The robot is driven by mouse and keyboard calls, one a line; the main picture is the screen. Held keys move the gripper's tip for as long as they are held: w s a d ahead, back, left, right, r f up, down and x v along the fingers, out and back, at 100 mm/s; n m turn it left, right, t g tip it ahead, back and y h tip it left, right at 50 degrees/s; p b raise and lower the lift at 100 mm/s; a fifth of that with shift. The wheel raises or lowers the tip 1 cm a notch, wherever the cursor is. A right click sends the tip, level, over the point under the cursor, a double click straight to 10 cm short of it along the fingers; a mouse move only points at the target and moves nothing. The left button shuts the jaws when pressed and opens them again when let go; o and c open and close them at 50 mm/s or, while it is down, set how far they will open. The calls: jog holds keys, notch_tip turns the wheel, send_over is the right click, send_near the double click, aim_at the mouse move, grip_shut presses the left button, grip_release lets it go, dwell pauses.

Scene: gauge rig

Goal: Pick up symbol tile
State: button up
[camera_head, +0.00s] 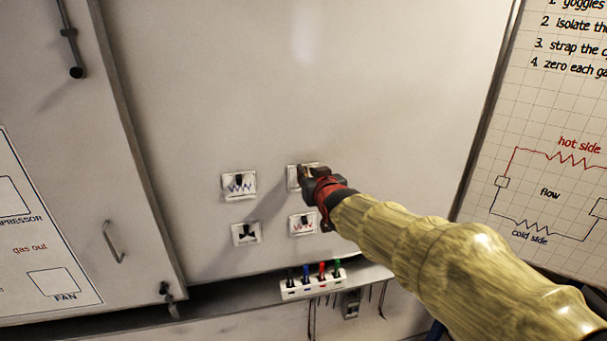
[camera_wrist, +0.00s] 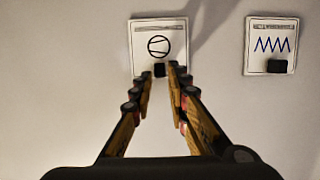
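A white symbol tile with a circle-and-lines symbol (camera_wrist: 146,34) is on the pale wall panel in the wrist view. It has a small black knob (camera_wrist: 160,70) at its edge. In the head view this tile (camera_head: 293,178) is mostly hidden behind my gripper (camera_head: 308,174). My gripper also shows in the wrist view (camera_wrist: 161,75), with its two fingertips on either side of the knob. A gap seems to show between knob and fingers; contact is not clear. A blue zigzag tile (camera_head: 234,190) is beside it, and also shows in the wrist view (camera_wrist: 264,42).
A red zigzag tile (camera_head: 299,227) and a fan tile (camera_head: 241,239) are on the panel below. A white holder (camera_head: 312,290) with several coloured markers is at the panel's lower edge. A whiteboard (camera_head: 555,110) is right; a cabinet door (camera_head: 60,130) with handles is left.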

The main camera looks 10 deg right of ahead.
jog(key=shift+x, duration=1.1)
jog(key=shift+f, duration=0.1)
jog(key=c, duration=0.3)
grip_shut()
